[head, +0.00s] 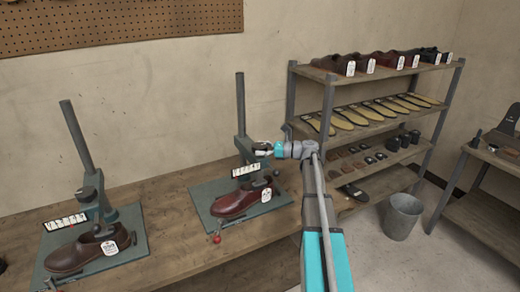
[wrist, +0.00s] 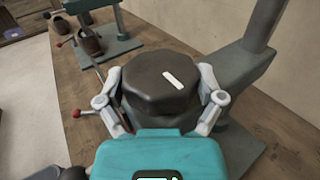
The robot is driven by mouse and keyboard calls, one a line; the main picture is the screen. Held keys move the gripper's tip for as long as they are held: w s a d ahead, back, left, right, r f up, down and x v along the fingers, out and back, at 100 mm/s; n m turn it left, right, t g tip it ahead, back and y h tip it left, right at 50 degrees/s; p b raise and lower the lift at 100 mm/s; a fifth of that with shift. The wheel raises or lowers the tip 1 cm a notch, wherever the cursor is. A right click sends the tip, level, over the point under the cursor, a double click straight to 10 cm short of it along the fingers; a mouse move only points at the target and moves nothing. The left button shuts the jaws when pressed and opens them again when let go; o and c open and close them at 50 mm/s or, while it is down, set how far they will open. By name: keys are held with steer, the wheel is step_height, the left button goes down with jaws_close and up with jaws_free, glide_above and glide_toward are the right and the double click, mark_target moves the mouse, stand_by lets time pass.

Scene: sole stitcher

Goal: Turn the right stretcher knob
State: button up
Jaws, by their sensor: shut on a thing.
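The right stretcher (head: 241,104) stands on the bench with a dark red shoe (head: 236,203) on its base. Its knob shows in the wrist view as a dark, eight-sided knob (wrist: 160,88) with a white mark on top. My gripper (wrist: 163,100) is shut on this knob, one finger on each side. In the head view my gripper (head: 265,149) is at the column of the right stretcher, above the shoe, and mostly hides the knob. The left stretcher (head: 76,135) holds a brown shoe (head: 88,250).
A white marked scale (head: 245,170) sits below my gripper. A red-tipped lever (head: 217,239) sticks out at the front. A shelf rack (head: 381,119) with shoes and soles stands at the right, with a grey bin (head: 402,217) before it. The wall is close behind.

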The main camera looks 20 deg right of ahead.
steer(key=shift+t, duration=0.3)
steer(key=shift+s+a+m+t+h, duration=0.15)
steer(key=shift+m+t+h, duration=1.75)
steer(key=shift+h, duration=0.1)
steer(key=shift+m+t+h, duration=0.8)
steer(key=shift+m+h, duration=0.1)
steer(key=shift+h, duration=0.5)
steer(key=o, duration=0.9)
steer(key=shift+c, duration=0.2)
steer(key=v, duration=1.2)
